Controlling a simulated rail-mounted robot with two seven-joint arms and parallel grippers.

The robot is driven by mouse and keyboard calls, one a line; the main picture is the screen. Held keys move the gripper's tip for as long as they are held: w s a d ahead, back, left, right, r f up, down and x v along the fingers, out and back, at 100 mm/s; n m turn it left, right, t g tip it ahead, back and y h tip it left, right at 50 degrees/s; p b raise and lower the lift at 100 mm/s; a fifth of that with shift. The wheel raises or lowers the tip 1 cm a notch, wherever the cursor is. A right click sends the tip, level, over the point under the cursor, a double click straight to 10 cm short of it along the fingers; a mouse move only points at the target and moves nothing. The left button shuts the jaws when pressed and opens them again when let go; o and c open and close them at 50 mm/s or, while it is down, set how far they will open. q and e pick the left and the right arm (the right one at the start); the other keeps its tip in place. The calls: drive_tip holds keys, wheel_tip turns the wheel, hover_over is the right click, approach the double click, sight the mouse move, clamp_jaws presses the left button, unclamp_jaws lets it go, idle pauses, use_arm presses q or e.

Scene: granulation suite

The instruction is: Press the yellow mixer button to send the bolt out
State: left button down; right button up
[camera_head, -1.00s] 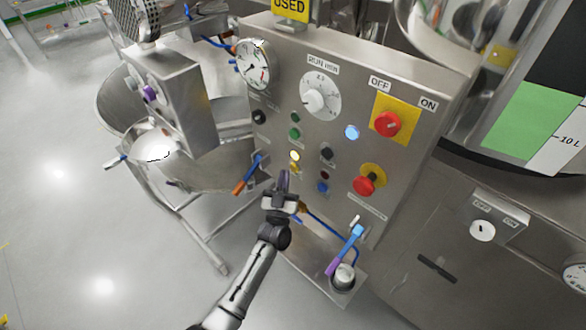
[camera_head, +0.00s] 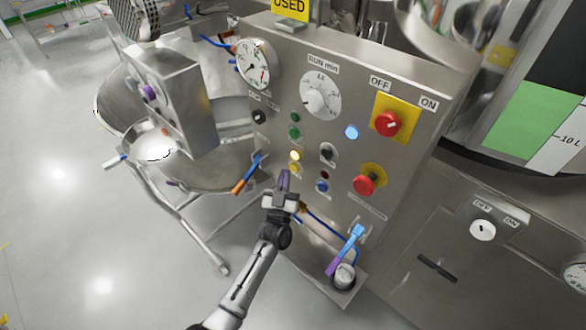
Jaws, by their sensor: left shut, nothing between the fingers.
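A grey control panel (camera_head: 226,55) faces me with a column of round buttons and lamps. A lit yellow lamp or button (camera_head: 295,156) glows left of centre, and a darker yellow button (camera_head: 296,169) sits just below it. I cannot tell which of the two is the mixer button. My left gripper (camera_head: 285,176) is shut and empty, its fingertips just below and left of the lower yellow button. I cannot tell whether they touch the panel. No bolt can be made out. My right gripper is not in view.
Green buttons (camera_head: 294,132) sit above the yellow pair, a blue one (camera_head: 322,186) at right. A red emergency knob (camera_head: 364,186) and a red switch (camera_head: 388,123) are further right. An orange-handled lever (camera_head: 243,184) and a blue-purple lever (camera_head: 344,250) flank my gripper.

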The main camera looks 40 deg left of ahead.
use_arm(q)
drive_tip(key=shift+w, duration=0.35)
drive_tip(key=shift+w+d+b, duration=0.1)
drive_tip(key=shift+w+b, duration=0.25)
drive_tip(key=shift+w, duration=0.05)
idle(0.7)
drive_tip(key=shift+s, duration=0.1)
drive_tip(key=shift+s+p, duration=0.65)
drive_tip(key=shift+s, duration=0.1)
